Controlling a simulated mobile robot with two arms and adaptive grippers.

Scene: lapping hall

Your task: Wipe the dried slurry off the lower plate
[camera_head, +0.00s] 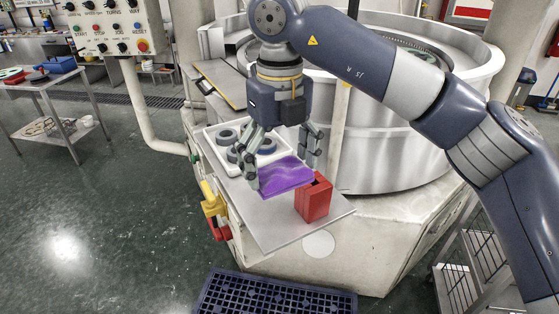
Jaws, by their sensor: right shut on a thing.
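My right gripper (281,168) reaches down over a grey metal shelf (270,222) on the front of the machine. Its fingers are shut on a purple cloth (286,176) with paler streaks, one finger at each side. The cloth is at or just above the shelf; I cannot tell whether it touches. The large round pale tub (385,150) of the machine stands behind. My arm crosses in front of it and hides much of its inside, so I cannot make out the lower plate or any slurry clearly. My left gripper is not in view.
A red open-topped box (314,199) stands on the shelf just right of the cloth. A white tray (216,158) with several grey rings lies behind left. A control panel (112,24) hangs upper left. A dark grid mat (272,296) lies on the floor in front.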

